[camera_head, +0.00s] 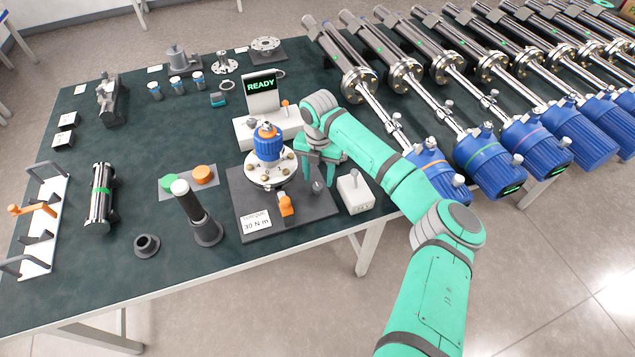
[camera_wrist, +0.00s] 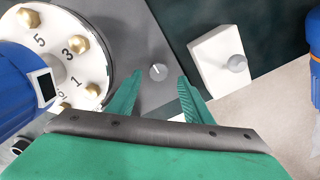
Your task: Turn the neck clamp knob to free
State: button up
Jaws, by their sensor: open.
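In the head view the dark knob (camera_head: 318,187) is on the right side of the same plate (camera_head: 315,208). My gripper (camera_wrist: 158,77) is open and empty over it; it also shows in the head view (camera_head: 317,170). A blue transmitter (camera_head: 267,145) stands on a bolted, numbered flange (camera_head: 262,180) beside my gripper. No free label is readable near the knob.
A white box (camera_wrist: 215,50) with a grey knob stands close on the right. An orange clamp part (camera_head: 286,205) and a torque sign (camera_head: 255,222) are at the plate's front. Behind, a display (camera_head: 262,90) reads READY. The table's edge is near.

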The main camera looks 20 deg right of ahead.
aim_at(318, 186)
jog(key=shift+w+f, duration=0.1)
jog(key=shift+f, duration=1.9)
jog(key=c, duration=1.1)
jog(key=shift+o, duration=0.2)
